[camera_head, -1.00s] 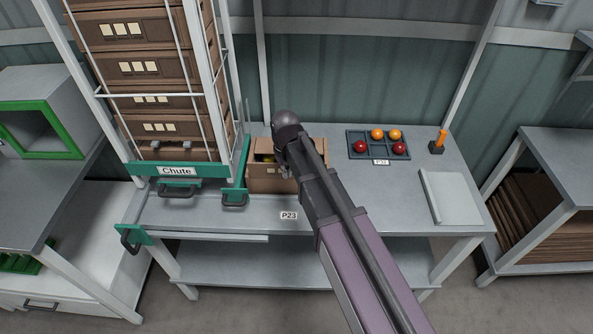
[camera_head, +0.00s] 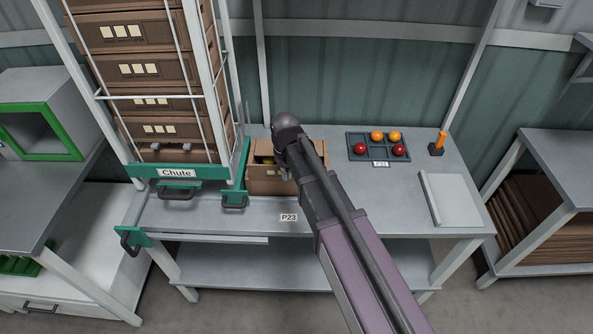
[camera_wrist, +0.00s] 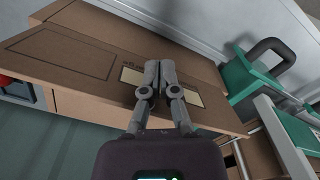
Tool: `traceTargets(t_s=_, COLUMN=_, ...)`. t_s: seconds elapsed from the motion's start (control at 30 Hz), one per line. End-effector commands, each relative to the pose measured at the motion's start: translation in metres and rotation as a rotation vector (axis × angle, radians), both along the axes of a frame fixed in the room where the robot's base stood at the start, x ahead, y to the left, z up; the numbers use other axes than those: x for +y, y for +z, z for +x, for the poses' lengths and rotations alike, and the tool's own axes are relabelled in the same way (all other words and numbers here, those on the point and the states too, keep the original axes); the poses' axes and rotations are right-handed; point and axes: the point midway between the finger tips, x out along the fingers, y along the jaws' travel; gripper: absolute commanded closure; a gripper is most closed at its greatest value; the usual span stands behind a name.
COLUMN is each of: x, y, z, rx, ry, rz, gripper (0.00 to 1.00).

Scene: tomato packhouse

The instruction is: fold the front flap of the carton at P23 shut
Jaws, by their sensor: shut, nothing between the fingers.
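The brown carton (camera_head: 262,180) stands on the bench behind the P23 label (camera_head: 289,217), beside the chute. Its top is at least partly open at the left, where something yellow shows inside. My arm hides its right and middle part. In the wrist view, a brown printed carton panel (camera_wrist: 70,52) with pale label patches fills the upper left. I cannot tell whether this panel is the front flap or the front wall. My gripper (camera_wrist: 160,66) is shut and empty, its fingertips over the pale patches; contact is unclear.
The green-and-white chute (camera_head: 176,172), holding stacked cartons, stands close at the left. A dark tray (camera_head: 373,143) with orange and red tomatoes, an orange-handled tool (camera_head: 440,141) and a pale flat slab (camera_head: 447,196) lie to the right. The bench front around P23 is clear.

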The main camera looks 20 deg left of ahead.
Motion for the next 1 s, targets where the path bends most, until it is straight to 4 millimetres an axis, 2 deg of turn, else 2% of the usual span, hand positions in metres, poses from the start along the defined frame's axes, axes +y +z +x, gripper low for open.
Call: traceTargets(t_s=1.0, x=0.003, y=0.002, z=0.012, rx=0.000, ry=0.000, rz=0.000, gripper=1.00)
